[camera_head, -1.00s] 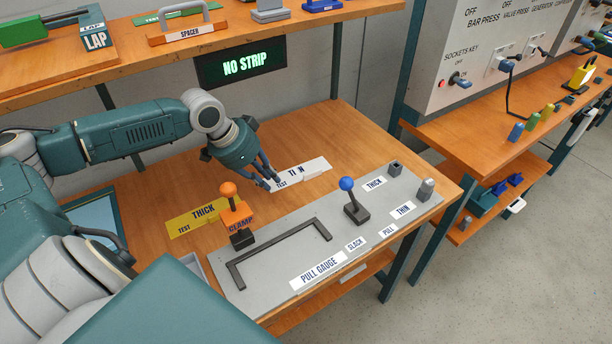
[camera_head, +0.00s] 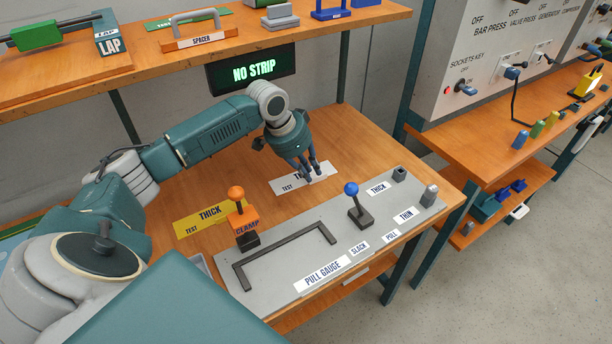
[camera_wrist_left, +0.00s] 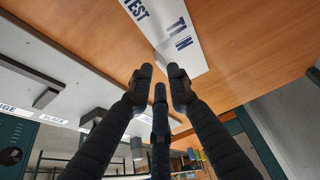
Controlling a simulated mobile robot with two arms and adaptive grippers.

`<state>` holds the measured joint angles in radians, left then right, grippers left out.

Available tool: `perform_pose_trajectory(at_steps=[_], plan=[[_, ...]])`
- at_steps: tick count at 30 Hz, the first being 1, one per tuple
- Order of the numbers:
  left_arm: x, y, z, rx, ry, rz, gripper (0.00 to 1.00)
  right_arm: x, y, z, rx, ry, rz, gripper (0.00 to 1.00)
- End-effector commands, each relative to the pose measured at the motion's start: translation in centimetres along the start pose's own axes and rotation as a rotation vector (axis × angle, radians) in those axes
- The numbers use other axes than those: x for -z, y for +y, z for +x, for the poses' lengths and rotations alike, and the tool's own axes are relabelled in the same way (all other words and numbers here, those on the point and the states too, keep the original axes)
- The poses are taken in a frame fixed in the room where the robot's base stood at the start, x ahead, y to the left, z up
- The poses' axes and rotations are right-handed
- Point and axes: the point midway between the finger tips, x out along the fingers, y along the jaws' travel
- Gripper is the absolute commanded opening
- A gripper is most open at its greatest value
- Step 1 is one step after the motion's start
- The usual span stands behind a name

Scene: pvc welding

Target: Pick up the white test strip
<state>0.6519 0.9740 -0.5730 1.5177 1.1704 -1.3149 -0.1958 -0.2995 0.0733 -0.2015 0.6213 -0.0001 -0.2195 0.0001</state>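The white test strip (camera_head: 290,184), marked TEST and THIN, lies flat on the wooden bench behind the grey gauge plate. It also shows in the left wrist view (camera_wrist_left: 168,25). My left gripper (camera_head: 312,176) points down over the strip's right part and hides some of its lettering. In the left wrist view its dark fingers (camera_wrist_left: 160,85) are apart, with their tips close to the strip's end and nothing between them. I cannot tell whether they touch it. My right gripper is not in view.
A yellow THICK strip (camera_head: 204,218) lies to the left. The gauge plate (camera_head: 290,262) carries an orange CLAMP lever (camera_head: 237,194), a blue-knobbed lever (camera_head: 351,188) and a dark bracket. A NO STRIP display (camera_head: 253,73) hangs under the shelf (camera_head: 150,52). Bare bench lies behind the strip.

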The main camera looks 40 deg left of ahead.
Motion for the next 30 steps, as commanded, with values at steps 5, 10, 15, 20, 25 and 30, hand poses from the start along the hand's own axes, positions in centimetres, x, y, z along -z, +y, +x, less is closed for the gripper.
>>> perform_pose_trajectory(at_steps=[5, 10, 15, 20, 25, 30], plan=[[0.1, 0.0, 2.5, -0.001, -0.001, -0.002, 0.17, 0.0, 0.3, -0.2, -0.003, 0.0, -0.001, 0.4], [0.0, 0.0, 3.1, 0.002, -0.001, 0.0, 0.17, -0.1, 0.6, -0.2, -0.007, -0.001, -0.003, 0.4], [0.0, 0.0, 3.0, 0.001, -0.001, 0.0, 0.13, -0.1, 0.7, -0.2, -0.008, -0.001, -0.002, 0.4], [0.0, 0.0, 3.0, 0.001, -0.001, 0.0, 0.0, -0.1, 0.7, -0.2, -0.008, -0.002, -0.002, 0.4], [0.0, 0.0, 3.0, 0.001, 0.0, 0.0, 0.0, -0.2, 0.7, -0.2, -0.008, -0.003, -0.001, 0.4], [0.1, 0.0, 3.0, 0.002, 0.0, 0.0, 0.0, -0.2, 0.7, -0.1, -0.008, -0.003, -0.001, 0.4]])
